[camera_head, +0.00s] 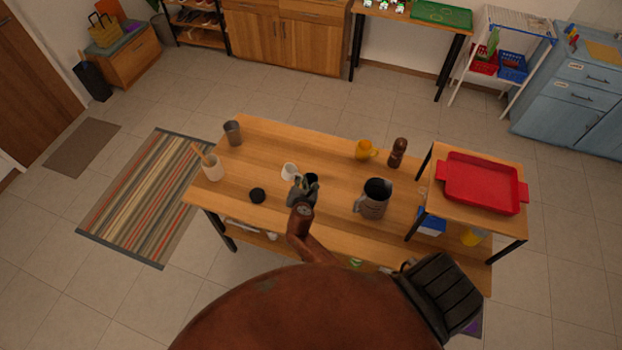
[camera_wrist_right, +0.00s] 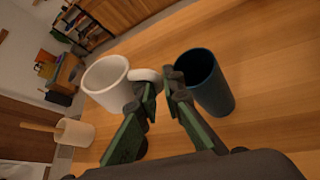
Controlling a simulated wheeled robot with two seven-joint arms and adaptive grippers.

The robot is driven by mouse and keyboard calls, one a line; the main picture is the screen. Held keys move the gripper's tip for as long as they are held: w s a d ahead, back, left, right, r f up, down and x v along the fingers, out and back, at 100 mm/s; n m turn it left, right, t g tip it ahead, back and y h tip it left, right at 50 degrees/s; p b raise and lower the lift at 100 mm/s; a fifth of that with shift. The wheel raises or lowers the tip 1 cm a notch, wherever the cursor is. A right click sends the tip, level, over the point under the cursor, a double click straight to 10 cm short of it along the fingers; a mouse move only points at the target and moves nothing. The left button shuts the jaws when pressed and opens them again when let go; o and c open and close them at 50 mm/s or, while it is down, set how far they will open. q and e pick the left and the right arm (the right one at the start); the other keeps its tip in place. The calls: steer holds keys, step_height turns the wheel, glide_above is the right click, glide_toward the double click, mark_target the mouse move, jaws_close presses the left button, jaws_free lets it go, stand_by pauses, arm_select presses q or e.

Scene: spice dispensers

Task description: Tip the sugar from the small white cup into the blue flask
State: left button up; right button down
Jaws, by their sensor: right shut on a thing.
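The small white cup (camera_head: 289,170) is at the middle of the wooden table and looks about upright. In the right wrist view the cup (camera_wrist_right: 108,84) is on the left, its handle reaching between my fingertips. My right gripper (camera_head: 302,184) is shut on that handle; it also shows in the right wrist view (camera_wrist_right: 164,92). The dark blue flask (camera_wrist_right: 207,85) stands upright on the other side of the fingers, close to them. In the head view the flask (camera_head: 312,180) is partly hidden by my gripper. I cannot see sugar in the cup. My left gripper is not in view.
A small black round thing (camera_head: 257,195) lies left of my gripper. A white pot with a wooden handle (camera_head: 213,171) and a grey tumbler (camera_head: 233,133) stand further left.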

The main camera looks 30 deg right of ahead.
steer(key=r+n+h+p, duration=0.1)
steer(key=a+r+p, duration=0.1)
steer(key=p, duration=0.1)
steer(key=w+a+r+n+h+p, duration=0.1)
steer(key=r+p, duration=0.1)
steer(key=shift+n+h, duration=0.3)
arm_select(q)
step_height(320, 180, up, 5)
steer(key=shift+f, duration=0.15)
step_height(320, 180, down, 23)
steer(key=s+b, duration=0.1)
steer(key=b, duration=2.1)
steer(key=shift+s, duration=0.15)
arm_select(e)
steer(key=n+t+y, duration=0.3)
steer(key=n+y, duration=0.5)
steer(key=y, duration=0.1)
glide_toward(296, 172)
steer(key=s+a+f, duration=0.1)
steer(key=s+a, duration=1)
